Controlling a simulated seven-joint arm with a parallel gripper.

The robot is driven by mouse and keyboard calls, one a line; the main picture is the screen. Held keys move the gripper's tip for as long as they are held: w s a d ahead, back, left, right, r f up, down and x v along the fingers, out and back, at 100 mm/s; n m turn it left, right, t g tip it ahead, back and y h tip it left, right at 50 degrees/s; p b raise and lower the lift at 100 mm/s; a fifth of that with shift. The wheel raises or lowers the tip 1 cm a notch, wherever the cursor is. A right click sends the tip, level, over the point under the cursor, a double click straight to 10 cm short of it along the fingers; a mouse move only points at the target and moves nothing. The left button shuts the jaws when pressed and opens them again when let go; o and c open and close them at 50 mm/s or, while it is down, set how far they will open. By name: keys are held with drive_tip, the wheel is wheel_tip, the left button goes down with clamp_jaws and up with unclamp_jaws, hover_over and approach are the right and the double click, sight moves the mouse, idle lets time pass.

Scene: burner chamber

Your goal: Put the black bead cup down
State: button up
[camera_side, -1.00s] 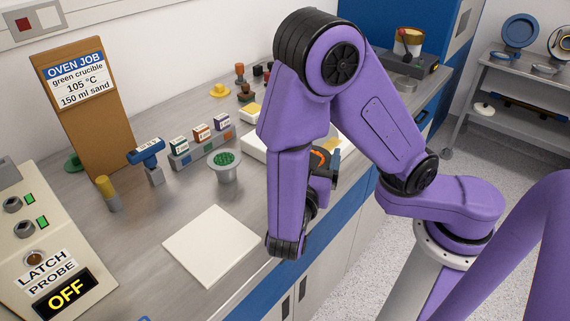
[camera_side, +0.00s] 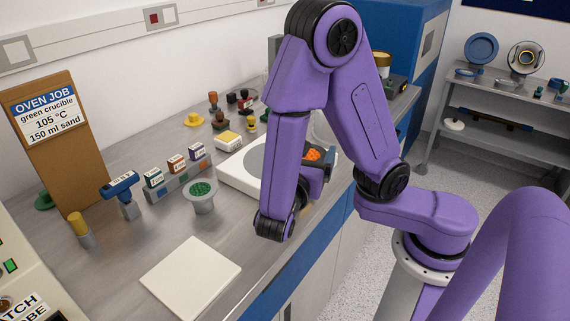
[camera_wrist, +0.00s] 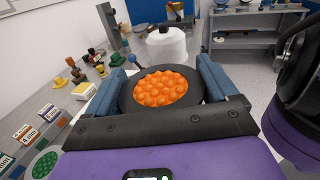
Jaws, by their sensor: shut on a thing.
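The black bead cup (camera_wrist: 124,97) is a round black cup filled with orange beads. My gripper (camera_wrist: 163,86) is shut on it, one blue-grey finger on each side, and the cup looks upright. In the side view the orange beads (camera_side: 312,154) show just right of my purple forearm, by the right end of a white slab-like device (camera_side: 236,178) with a grey disc. My forearm covers part of this device. The cup's underside is hidden, so I cannot tell its height or whether it touches anything.
A grey cup of green beads (camera_side: 201,189) stands left of the device. A bare white square plate (camera_side: 190,277) lies at the front. Vial rack (camera_side: 178,180), yellow block (camera_side: 229,141) and several small knobbed pieces stand behind. A white lidded jar (camera_wrist: 166,46) is beyond the cup.

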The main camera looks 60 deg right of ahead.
drive_tip(key=w+d+r+m+g+h, duration=0.1)
drive_tip(key=w+d+r+m+g, duration=0.1)
drive_tip(key=d, duration=0.3)
drive_tip(key=w+d+r+m+g, duration=0.1)
drive_tip(key=w+d+g, duration=0.1)
drive_tip(key=d, duration=0.4)
drive_tip(key=w+d+f, duration=0.1)
drive_tip(key=w+f, duration=0.2)
drive_tip(key=w, duration=0.1)
drive_tip(key=w+d+f, duration=0.1)
drive_tip(key=w+f, duration=0.2)
drive_tip(key=w, duration=0.1)
drive_tip(key=w+f, duration=0.3)
drive_tip(key=w, duration=0.1)
drive_tip(key=shift+w+d+f, duration=0.2)
drive_tip(key=shift+w+d, duration=0.2)
drive_tip(key=shift+w+f, duration=0.1)
drive_tip(key=shift+f, duration=1.55)
drive_tip(key=shift+f, duration=0.15)
drive_tip(key=o, duration=0.8)
drive_tip(key=shift+o, duration=0.2)
